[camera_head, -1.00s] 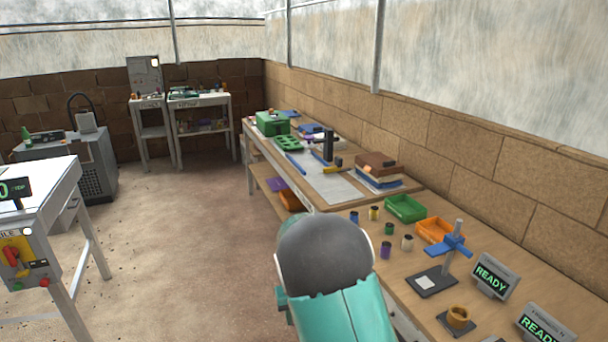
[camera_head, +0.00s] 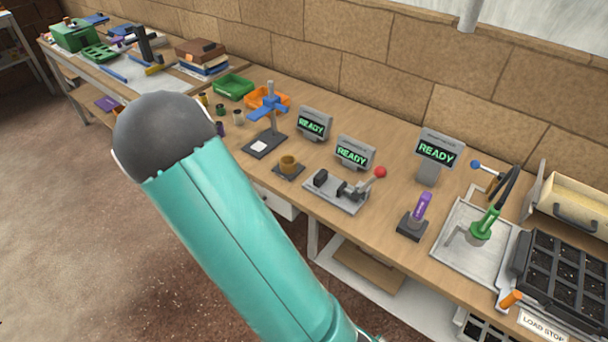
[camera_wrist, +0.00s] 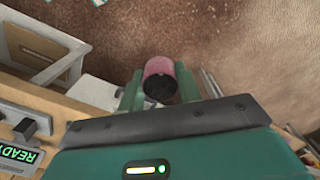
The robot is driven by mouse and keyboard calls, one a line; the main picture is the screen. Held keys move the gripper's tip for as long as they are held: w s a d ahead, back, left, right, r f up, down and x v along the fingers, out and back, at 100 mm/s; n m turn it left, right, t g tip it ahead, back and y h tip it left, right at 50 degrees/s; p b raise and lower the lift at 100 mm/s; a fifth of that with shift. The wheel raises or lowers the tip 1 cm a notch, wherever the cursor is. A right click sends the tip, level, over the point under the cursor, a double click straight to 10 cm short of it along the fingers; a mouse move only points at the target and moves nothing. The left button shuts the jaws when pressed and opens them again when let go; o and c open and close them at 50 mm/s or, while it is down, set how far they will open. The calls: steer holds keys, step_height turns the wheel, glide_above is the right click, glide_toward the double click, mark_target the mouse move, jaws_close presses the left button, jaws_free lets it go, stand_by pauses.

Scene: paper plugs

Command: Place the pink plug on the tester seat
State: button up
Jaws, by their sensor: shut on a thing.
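The pink plug (camera_wrist: 158,68) is in the wrist view, a short pink cylinder with a dark end facing the camera. My gripper (camera_wrist: 158,88) is shut on it, one green finger on each side. The plug is held over the floor, off the bench edge. In the head view my teal arm is in front and hides the gripper and plug. I cannot tell which is the tester seat.
Three READY screens stand at the back of the bench, one of them the large right one (camera_head: 438,150). A purple-handled piece (camera_head: 420,212), a metal tray (camera_head: 457,246) and a black cell tray (camera_head: 562,272) are at the right. Small pots and a green bin (camera_head: 233,87) are at the left.

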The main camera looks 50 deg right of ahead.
steer(key=s+d+r+m, duration=0.3)
steer(key=d+r+m, duration=0.1)
steer(key=d+m, duration=0.5)
steer(key=s+d+r+m, duration=0.3)
steer(key=d+m, duration=0.6)
steer(key=s+d+r+m, duration=0.2)
steer(key=d+r+m, duration=0.2)
steer(key=d+m, duration=0.45)
steer(key=s+d+f, duration=0.1)
steer(key=s, duration=0.2)
steer(key=s+d+f, duration=0.1)
steer(key=s+f, duration=0.1)
steer(key=s, duration=0.1)
steer(key=s+d+f, duration=0.1)
steer(key=s+d, duration=0.1)
steer(key=s, duration=0.1)
steer(key=shift+s+f, duration=0.15)
steer(key=shift+f, duration=0.1)
glide_above(330, 188)
steer(key=f, duration=0.4)
steer(key=shift+w+a+f, duration=0.1)
steer(key=shift+w+f, duration=0.1)
steer(key=shift+w, duration=0.15)
steer(key=shift+s+f, duration=0.2)
steer(key=shift+f, duration=0.05)
steer(key=shift+s+f, duration=0.2)
steer(key=shift+f, duration=1.55)
steer(key=shift+f, duration=0.1)
steer(key=o, duration=1)
steer(key=shift+o, duration=0.2)
